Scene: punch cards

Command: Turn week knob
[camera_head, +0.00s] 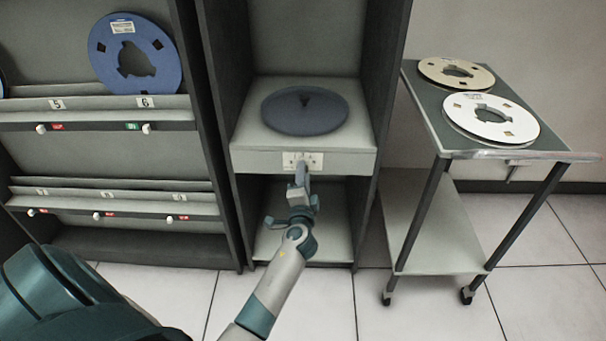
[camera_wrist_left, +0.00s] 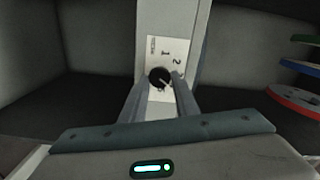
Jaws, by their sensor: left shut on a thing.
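The week knob (camera_wrist_left: 159,77) is a small black dial on a white plate (camera_wrist_left: 157,50) with the digits 1 and 2, seen in the left wrist view. The plate (camera_head: 312,160) also shows in the head view on the front edge of the cabinet shelf. My left gripper (camera_wrist_left: 160,88) is shut on the knob, with one finger on each side of it. In the head view the left gripper (camera_head: 302,170) reaches up to the plate and hides the knob. My right gripper is not in view.
A dark round disc (camera_head: 305,108) lies on the shelf (camera_head: 255,140) above the plate. A rack with a blue reel (camera_head: 165,65) stands at left. A wheeled cart (camera_head: 425,100) with a tan reel (camera_head: 435,66) and a white reel (camera_head: 520,125) stands at right.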

